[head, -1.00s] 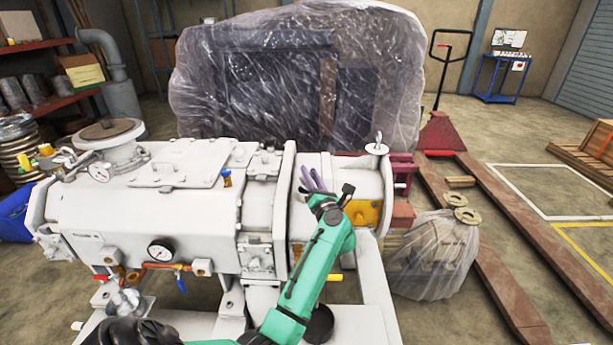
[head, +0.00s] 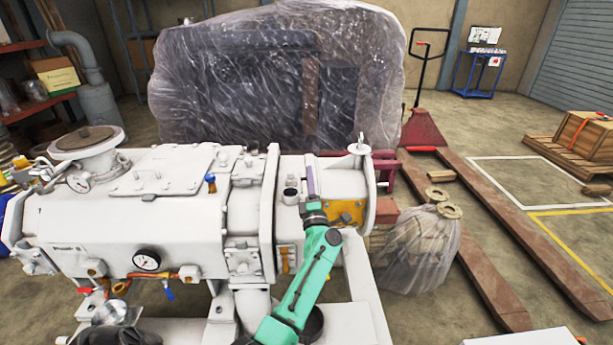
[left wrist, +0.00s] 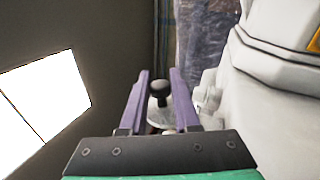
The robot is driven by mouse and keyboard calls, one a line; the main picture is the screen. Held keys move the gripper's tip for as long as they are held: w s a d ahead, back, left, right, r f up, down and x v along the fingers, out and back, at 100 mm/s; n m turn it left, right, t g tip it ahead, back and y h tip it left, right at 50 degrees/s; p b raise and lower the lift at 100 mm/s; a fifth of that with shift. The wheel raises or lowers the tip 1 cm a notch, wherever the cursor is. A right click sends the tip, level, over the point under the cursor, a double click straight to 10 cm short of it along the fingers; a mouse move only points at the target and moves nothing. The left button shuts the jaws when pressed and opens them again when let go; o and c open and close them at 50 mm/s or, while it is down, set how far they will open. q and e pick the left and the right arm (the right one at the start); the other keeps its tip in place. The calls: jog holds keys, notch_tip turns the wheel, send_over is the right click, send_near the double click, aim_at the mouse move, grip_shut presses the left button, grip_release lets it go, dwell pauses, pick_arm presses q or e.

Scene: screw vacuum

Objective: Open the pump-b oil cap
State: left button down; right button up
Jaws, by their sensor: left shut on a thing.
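The white pump (head: 130,225) lies across the left and middle of the head view. My left gripper (head: 311,182), with purple fingers on a green arm, is just right of a short upright filler neck (head: 290,194) on the pump's top. That neck shows a dark round top, which looks like an open mouth. In the left wrist view, the fingers close from both sides on the oil cap (left wrist: 160,90), a black knob with a pale grey disc. The cap is hidden behind the gripper in the head view. My right gripper is not in view.
A lifting eye (head: 360,146) stands on the pump right of my gripper. A yellow plate (head: 345,212) is below it. A plastic-wrapped machine (head: 275,85) stands behind. A wrapped bundle (head: 420,250) and pallet-truck forks (head: 490,250) lie to the right.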

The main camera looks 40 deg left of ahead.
pick_arm(q)
jog(key=shift+w+d+f+m+t+h, duration=0.1)
jog(key=shift+d+f+m+t+h, duration=0.15)
jog(key=shift+m, duration=0.45)
jog(key=shift+w+d+f+m+t+h, duration=0.1)
jog(key=shift+m+t+h, duration=0.2)
jog(key=shift+m, duration=0.4)
jog(key=c, duration=0.6)
grip_release()
jog(key=shift+c, duration=0.2)
jog(key=b+v, duration=0.1)
jog(key=v, duration=1.3)
jog(key=shift+s+d, duration=0.15)
jog(key=shift+s, duration=0.1)
